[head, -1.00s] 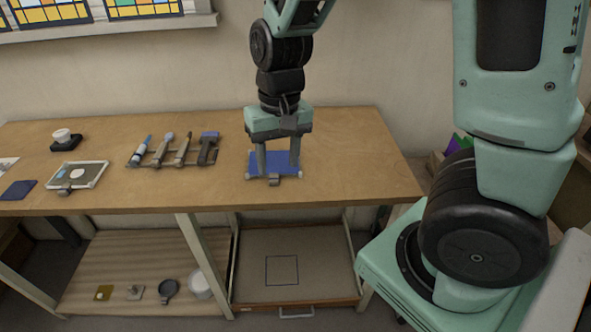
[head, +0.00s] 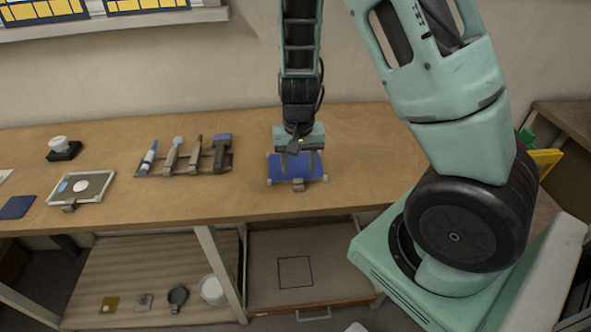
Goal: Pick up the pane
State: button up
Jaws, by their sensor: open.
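A blue pane (head: 296,170) lies flat in a small holder with light corner posts and a grey clip at its front, on the right part of the wooden workbench (head: 370,185). My gripper (head: 297,163) points straight down over the pane, with its fingers apart and nothing seen held between them. The fingertips are close to the pane's surface. I cannot tell whether they touch it. The gripper hides part of the pane's back edge.
Left of the pane stands a rack of brushes and tools (head: 185,157). Further left are a framed tray (head: 82,187), a dark blue square (head: 17,207) and a white jar (head: 60,145). Below are a shelf with small items and an open drawer (head: 325,262) with a marked square.

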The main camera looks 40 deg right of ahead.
aim_at(298, 183)
jog(key=shift+f, duration=2.8)
grip_shut()
